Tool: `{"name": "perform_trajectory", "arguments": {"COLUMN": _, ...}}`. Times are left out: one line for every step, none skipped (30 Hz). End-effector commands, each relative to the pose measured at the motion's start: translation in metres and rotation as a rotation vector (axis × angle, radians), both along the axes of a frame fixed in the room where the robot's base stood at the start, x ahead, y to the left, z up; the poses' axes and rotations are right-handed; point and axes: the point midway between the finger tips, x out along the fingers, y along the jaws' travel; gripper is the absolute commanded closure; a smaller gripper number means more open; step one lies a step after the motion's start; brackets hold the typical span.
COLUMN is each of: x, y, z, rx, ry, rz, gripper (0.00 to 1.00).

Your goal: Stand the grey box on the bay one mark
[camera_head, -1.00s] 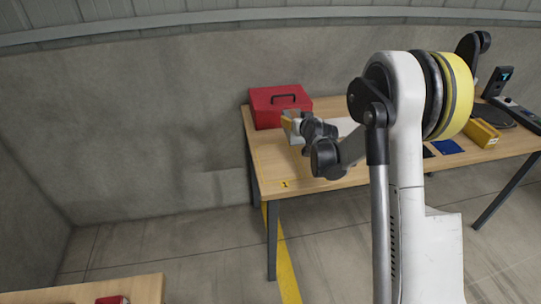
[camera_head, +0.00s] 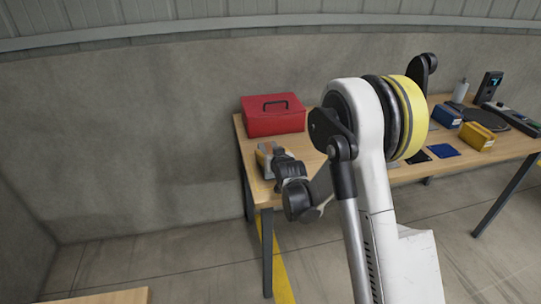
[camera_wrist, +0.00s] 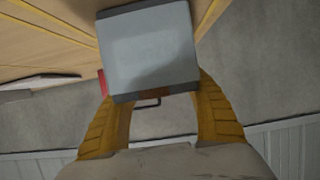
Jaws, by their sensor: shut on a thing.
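The grey box (camera_wrist: 148,48) fills the top middle of the wrist view, between the two yellow fingers of my gripper (camera_wrist: 155,88). The gripper is shut on it. In the head view my gripper (camera_head: 267,160) is over the left end of the wooden table (camera_head: 247,150), in front of the red case. The box is small there and partly hidden by the gripper and wrist. I cannot tell whether it touches the tabletop. The bay one mark does not show now; my gripper and wrist cover that front left area of the table.
The red case (camera_head: 273,122) with a black handle stands at the table's back left. To the right are a blue mat (camera_head: 443,150), a yellow box (camera_head: 476,137), a blue box (camera_head: 446,116) and a black device (camera_head: 489,86). A second table (camera_head: 100,297) shows at the lower left.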

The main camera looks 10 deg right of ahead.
Motion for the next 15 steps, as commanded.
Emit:
{"name": "perform_trajectory", "arguments": {"x": 0.0002, "y": -0.0001, "z": 0.0012, "rx": 0.0, "ry": -0.001, "rz": 0.0, "gripper": 0.8}}
{"name": "perform_trajectory", "arguments": {"x": 0.0002, "y": -0.0001, "z": 0.0011, "rx": 0.0, "ry": -0.001, "rz": 0.0, "gripper": 0.8}}
{"name": "perform_trajectory", "arguments": {"x": 0.0002, "y": -0.0001, "z": 0.0006, "rx": 0.0, "ry": -0.001, "rz": 0.0, "gripper": 0.8}}
{"name": "perform_trajectory", "arguments": {"x": 0.0002, "y": -0.0001, "z": -0.0002, "rx": 0.0, "ry": -0.001, "rz": 0.0, "gripper": 0.8}}
{"name": "perform_trajectory", "arguments": {"x": 0.0003, "y": -0.0001, "z": -0.0011, "rx": 0.0, "ry": -0.001, "rz": 0.0, "gripper": 0.8}}
{"name": "perform_trajectory", "arguments": {"x": 0.0002, "y": -0.0001, "z": -0.0025, "rx": 0.0, "ry": 0.0, "rz": 0.0, "gripper": 0.36}}
{"name": "perform_trajectory", "arguments": {"x": 0.0001, "y": -0.0001, "z": -0.0021, "rx": 0.0, "ry": 0.0, "rz": 0.0, "gripper": 0.26}}
{"name": "perform_trajectory", "arguments": {"x": 0.0001, "y": -0.0001, "z": -0.002, "rx": 0.0, "ry": 0.0, "rz": 0.0, "gripper": 0.17}}
{"name": "perform_trajectory", "arguments": {"x": 0.0001, "y": -0.0001, "z": -0.002, "rx": 0.0, "ry": 0.0, "rz": 0.0, "gripper": 0.16}}
{"name": "perform_trajectory", "arguments": {"x": 0.0002, "y": -0.0001, "z": -0.0019, "rx": 0.0, "ry": 0.0, "rz": 0.0, "gripper": 0.16}}
{"name": "perform_trajectory", "arguments": {"x": 0.0002, "y": -0.0001, "z": -0.0019, "rx": 0.0, "ry": 0.0, "rz": 0.0, "gripper": 0.16}}
{"name": "perform_trajectory", "arguments": {"x": 0.0002, "y": -0.0001, "z": -0.0019, "rx": 0.0, "ry": 0.0, "rz": 0.0, "gripper": 0.16}}
{"name": "perform_trajectory", "arguments": {"x": 0.0002, "y": 0.0, "z": -0.0019, "rx": 0.0, "ry": 0.0, "rz": 0.0, "gripper": 0.16}}
{"name": "perform_trajectory", "arguments": {"x": 0.0002, "y": 0.0, "z": -0.0019, "rx": 0.0, "ry": 0.0, "rz": 0.0, "gripper": 0.16}}
{"name": "perform_trajectory", "arguments": {"x": 0.0002, "y": 0.0, "z": -0.0019, "rx": 0.0, "ry": 0.0, "rz": 0.0, "gripper": 0.16}}
